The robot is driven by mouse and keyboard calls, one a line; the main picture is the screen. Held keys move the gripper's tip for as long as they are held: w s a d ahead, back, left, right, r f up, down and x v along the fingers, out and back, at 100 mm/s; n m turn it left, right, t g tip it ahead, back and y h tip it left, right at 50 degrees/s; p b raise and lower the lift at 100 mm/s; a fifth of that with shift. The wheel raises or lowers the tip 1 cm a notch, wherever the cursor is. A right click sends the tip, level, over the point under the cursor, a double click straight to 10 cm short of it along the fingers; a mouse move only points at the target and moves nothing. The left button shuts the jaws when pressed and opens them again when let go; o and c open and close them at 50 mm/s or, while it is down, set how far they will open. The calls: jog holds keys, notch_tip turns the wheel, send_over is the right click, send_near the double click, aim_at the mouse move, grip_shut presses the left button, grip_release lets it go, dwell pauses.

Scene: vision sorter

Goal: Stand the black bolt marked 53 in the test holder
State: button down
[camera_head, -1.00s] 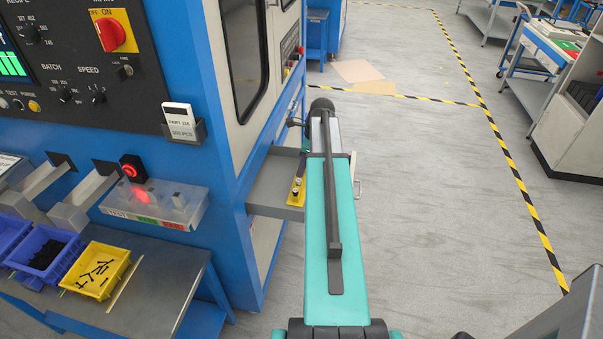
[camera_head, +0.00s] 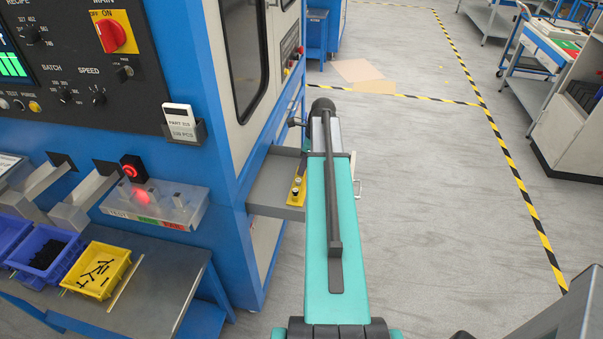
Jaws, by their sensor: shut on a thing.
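A clear block (camera_head: 112,207) at left, under the machine's panel, has labels that seem to read TEST, PASS and FAIL. Stubby posts stand on it, and the TEST label (camera_head: 118,215) is at its left end. I cannot make out a bolt standing there. Several small black bolts (camera_head: 98,273) lie loose in a yellow bin. No number is readable on any bolt, so I cannot pick out 53. My teal arm stretches forward past the machine's corner. My gripper's fingers and anything in them are hidden behind it or too small to make out.
A grey tray (camera_head: 262,208) sticks out from the machine beside my arm, with a small yellow block (camera_head: 297,192) in it. Blue bins (camera_head: 38,262) stand on the metal table (camera_head: 165,290) beside the yellow bin. A red light (camera_head: 133,171) glows above the clear block.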

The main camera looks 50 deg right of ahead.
jog(key=shift+w+a+p+v, duration=0.1)
jog(key=shift+w+p+v, duration=0.1)
jog(key=shift+p+v, duration=0.55)
jog(key=shift+w+a+p+v, duration=0.15)
jog(key=shift+p+v, duration=0.35)
jog(key=shift+v, duration=0.5)
jog(key=shift+w+a+p+v, duration=0.1)
jog(key=shift+w+p+v, duration=0.1)
jog(key=shift+p+v, duration=0.55)
jog(key=shift+r, duration=0.25)
